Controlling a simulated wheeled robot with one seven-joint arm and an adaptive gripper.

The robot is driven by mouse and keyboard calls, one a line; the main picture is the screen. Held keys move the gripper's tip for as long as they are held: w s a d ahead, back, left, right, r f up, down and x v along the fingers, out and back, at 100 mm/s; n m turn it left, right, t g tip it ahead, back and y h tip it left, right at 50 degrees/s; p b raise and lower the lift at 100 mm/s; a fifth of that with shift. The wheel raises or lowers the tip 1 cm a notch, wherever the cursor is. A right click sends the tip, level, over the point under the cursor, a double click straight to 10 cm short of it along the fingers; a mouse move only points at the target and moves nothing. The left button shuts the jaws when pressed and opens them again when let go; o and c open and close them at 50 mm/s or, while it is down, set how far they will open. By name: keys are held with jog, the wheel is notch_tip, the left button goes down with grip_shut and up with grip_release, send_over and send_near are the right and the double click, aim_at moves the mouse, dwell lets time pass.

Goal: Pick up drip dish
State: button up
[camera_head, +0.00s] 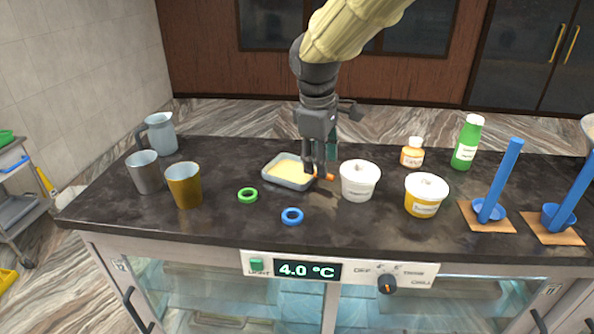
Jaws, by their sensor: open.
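A shallow grey rectangular dish (268,177) with a pale yellow inside, which looks most like the drip dish, sits on the dark counter left of the middle. My gripper (319,170) points down at the right end of this dish. Its fingers are open, and they hide part of the dish's right side. I cannot tell whether a finger touches the rim. A small orange thing (330,177) shows just right of the fingers, partly hidden.
White tubs (359,182) and (425,197) stand right of my gripper. Green (248,195) and blue (292,216) rings lie in front. Metal cup (147,173), amber cup (184,186) and jug (161,134) stand left. Bottles and blue upright sticks stand right.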

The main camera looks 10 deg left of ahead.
jog(key=w+f+p, duration=0.1)
jog(key=w+f, duration=0.1)
jog(key=w+d+f, duration=0.1)
jog(key=w+f, duration=0.1)
jog(key=shift+w+p, duration=0.2)
jog(key=shift+p, duration=0.2)
jog(key=shift+d+f+p, duration=0.1)
jog(key=shift+f+p, duration=0.2)
jog(key=shift+s+d+f, duration=0.1)
jog(key=shift+s+f, duration=0.55)
jog(key=shift+s, duration=0.25)
jog(key=shift+w+f, duration=0.5)
jog(key=shift+w, duration=0.35)
jog(key=shift+s+r, duration=0.25)
jog(key=shift+s, duration=0.2)
jog(key=c, duration=0.7)
grip_shut()
jog(key=shift+w+f, duration=0.1)
